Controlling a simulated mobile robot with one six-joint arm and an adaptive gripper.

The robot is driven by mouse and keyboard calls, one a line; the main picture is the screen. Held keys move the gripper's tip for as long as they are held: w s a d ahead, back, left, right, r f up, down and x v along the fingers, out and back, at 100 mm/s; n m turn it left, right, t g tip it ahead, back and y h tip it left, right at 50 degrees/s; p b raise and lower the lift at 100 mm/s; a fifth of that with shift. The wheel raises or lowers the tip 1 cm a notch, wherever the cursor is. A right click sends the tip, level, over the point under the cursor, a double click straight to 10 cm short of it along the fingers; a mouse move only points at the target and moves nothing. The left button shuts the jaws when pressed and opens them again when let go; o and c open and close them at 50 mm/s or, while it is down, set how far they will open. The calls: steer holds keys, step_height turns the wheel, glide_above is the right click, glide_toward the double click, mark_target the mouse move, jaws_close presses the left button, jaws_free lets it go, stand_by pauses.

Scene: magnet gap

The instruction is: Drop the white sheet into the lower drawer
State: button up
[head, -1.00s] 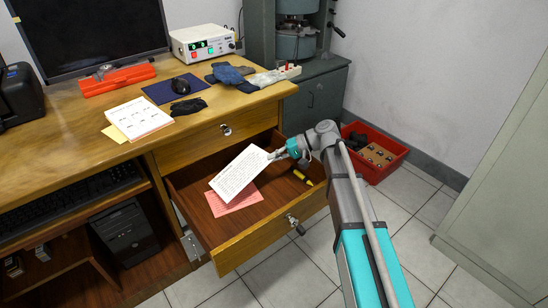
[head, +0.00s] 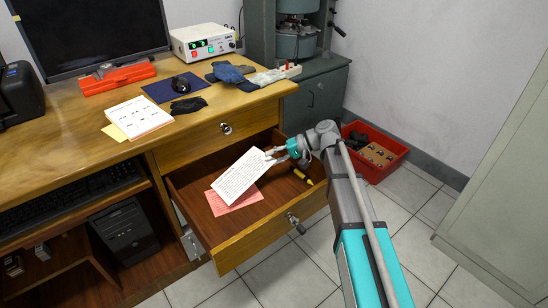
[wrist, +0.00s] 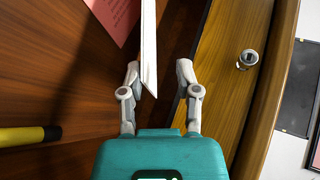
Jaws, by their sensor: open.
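The white sheet (head: 240,177) is tilted, with its lower end over the pink paper in the open lower drawer (head: 290,217). In the wrist view the white sheet (wrist: 149,45) shows nearly edge-on between my fingers, close to the left finger, with a gap to the right one. My gripper (head: 271,155) is open at the sheet's upper right corner, and its spread fingers (wrist: 159,75) show in the wrist view. I cannot tell whether the sheet's lower edge touches the drawer floor or the pink paper.
A pink paper (head: 238,203) and a yellow-and-black marker (head: 303,176) lie in the drawer; the marker (wrist: 25,136) also shows in the wrist view. The closed upper drawer (head: 205,138) is above. A red crate (head: 378,152) stands on the floor at right.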

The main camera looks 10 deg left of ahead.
steer(key=shift+r, duration=0.15)
steer(key=shift+r+p, duration=0.7)
steer(key=shift+p, duration=0.05)
steer(key=p+v, duration=0.4)
steer(key=v, duration=0.7)
steer(key=shift+d+p, duration=0.4)
steer(key=shift+d, duration=0.05)
